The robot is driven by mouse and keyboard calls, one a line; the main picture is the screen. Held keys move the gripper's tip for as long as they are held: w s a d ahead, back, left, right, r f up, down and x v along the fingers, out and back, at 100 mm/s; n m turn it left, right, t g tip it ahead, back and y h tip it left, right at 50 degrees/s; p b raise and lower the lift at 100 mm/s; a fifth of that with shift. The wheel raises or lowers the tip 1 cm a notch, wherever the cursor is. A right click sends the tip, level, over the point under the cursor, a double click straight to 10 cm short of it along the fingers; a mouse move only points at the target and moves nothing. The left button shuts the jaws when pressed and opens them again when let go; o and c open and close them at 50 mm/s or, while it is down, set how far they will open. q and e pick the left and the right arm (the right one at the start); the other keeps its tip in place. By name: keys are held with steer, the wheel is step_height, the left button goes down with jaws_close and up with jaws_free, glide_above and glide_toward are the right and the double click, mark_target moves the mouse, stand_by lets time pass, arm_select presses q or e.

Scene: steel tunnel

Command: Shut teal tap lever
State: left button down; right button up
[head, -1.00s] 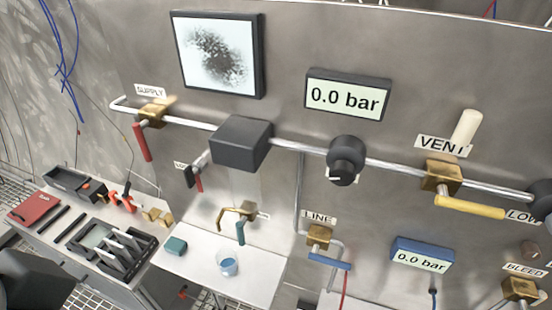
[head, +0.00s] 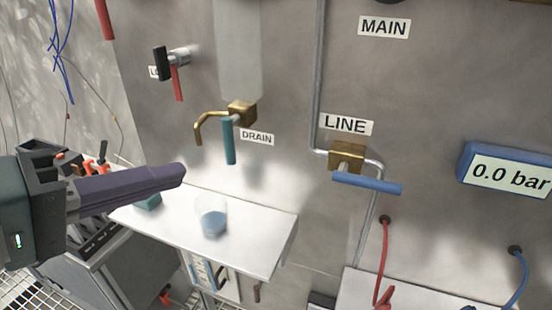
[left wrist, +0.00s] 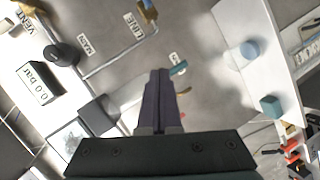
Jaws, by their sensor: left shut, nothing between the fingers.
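The teal tap lever (head: 229,142) hangs down from the brass drain tap (head: 242,112), beside the DRAIN label (head: 257,138). The tap's curved brass spout (head: 207,122) reaches to the left. My left gripper (head: 180,172) is shut and empty, its dark purple fingers pointing right. In the picture its tips are left of and below the lever, apart from it. In the left wrist view the shut fingers (left wrist: 160,73) show just left of the teal lever (left wrist: 179,68). My right gripper is in neither view.
A white shelf (head: 262,232) under the tap bears a clear cup of blue liquid (head: 212,217) and a teal block (head: 148,201). A red lever (head: 178,83) is above left; the LINE valve's blue lever (head: 367,184) is right.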

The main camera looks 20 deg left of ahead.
mark_target(232, 139)
arm_select(q)
steer(key=w+a+f+n+t+y+b, duration=0.2)
steer(key=a+f+n+t+y+b, duration=0.1)
steer(key=a+f+n+b, duration=0.3)
steer(key=a+n+t+b, duration=0.1)
steer(key=a+b, duration=0.1)
steer(key=b, duration=0.1)
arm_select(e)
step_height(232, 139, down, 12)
arm_select(q)
steer(key=shift+w+a+f, duration=0.1)
steer(key=shift+w, duration=0.05)
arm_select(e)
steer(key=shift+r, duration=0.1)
arm_select(q)
steer(key=w+d+p, duration=0.3)
steer(key=w+d, duration=0.2)
steer(key=w, duration=0.5)
steer(key=shift+w, duration=0.3)
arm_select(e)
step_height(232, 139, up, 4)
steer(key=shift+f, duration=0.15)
